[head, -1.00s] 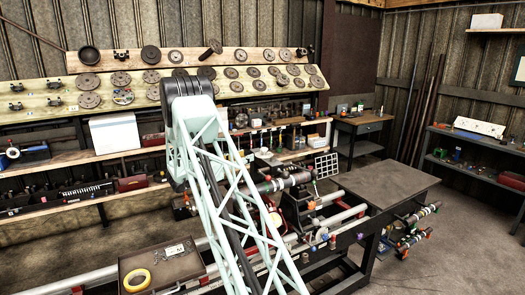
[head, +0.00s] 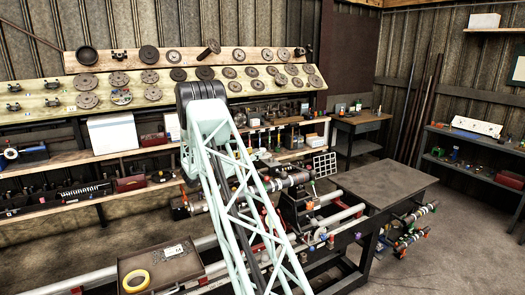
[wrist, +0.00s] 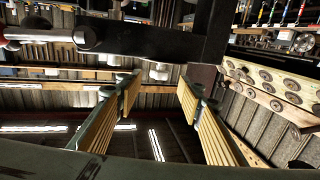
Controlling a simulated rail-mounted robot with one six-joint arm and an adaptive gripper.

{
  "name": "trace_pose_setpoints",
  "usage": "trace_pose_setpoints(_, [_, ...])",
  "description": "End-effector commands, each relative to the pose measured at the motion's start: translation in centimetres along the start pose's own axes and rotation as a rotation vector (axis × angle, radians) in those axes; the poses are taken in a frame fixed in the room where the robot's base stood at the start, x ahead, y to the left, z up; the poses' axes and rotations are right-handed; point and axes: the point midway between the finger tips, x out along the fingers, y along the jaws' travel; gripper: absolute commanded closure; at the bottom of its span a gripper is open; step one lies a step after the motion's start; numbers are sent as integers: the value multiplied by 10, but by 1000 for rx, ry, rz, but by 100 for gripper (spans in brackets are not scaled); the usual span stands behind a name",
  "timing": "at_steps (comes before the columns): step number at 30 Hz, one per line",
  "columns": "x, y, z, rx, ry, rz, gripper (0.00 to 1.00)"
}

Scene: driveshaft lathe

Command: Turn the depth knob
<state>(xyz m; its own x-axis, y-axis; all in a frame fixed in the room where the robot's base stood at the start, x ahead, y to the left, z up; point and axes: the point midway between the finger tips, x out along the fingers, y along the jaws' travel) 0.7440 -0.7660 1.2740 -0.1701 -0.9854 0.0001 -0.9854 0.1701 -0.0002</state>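The lathe (head: 297,205) stands right of my arm in the head view, with its long pale bars and several small coloured knobs and handles. I cannot tell which of them is the depth knob. My lattice arm hides part of the lathe. My gripper is hidden in the head view. In the wrist view my gripper (wrist: 160,92) shows two yellow ribbed fingers set well apart, with nothing between them. It is open and empty. A thick dark bar (wrist: 150,40) crosses the wrist view beyond the fingers; I cannot tell what it belongs to.
A dark tray with yellow tape (head: 136,281) lies at the lower left. A flat dark tabletop (head: 385,184) sits right of the lathe. Boards with several discs (head: 160,92) line the back wall. A side shelf (head: 480,143) stands at right, with clear floor before it.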

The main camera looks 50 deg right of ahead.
Motion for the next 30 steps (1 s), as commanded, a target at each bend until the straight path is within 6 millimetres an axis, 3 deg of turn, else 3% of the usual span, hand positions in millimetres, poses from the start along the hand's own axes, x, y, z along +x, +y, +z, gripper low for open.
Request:
trace_pose_setpoints(15, [61, 1, 0, 0, 0, 2, 65])
trace_pose_setpoints(30, [71, 0, 0, 0, 0, 0, 65])
